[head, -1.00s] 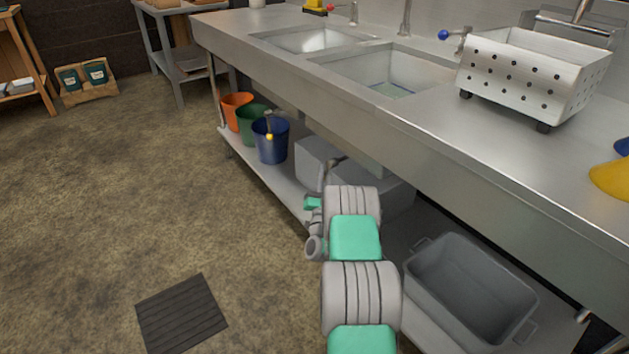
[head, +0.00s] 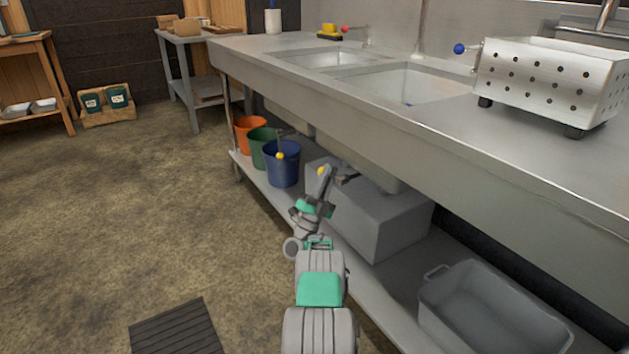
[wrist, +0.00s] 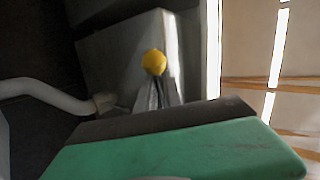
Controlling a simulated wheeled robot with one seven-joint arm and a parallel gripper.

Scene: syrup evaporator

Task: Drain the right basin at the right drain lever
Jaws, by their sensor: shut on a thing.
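The right basin (head: 425,83) is sunk in the steel counter, and little of its floor shows in the head view. Below it, the right drain lever's yellow knob (head: 321,171) shows at the end of my gripper (head: 325,181). In the wrist view the yellow knob (wrist: 153,62) sits at the tips of my grey fingers (wrist: 156,92), which are shut on the lever. The lever's shaft is mostly hidden by the fingers. Another yellow-knobbed lever (head: 280,155) hangs under the left basin (head: 335,58), in front of the blue bucket.
Orange (head: 249,133), green (head: 261,146) and blue (head: 283,167) buckets stand on the lower shelf. A grey box (head: 385,222) and a grey tub (head: 490,310) lie to their right. A perforated steel box (head: 550,85) stands on the counter. The floor at left is mostly clear.

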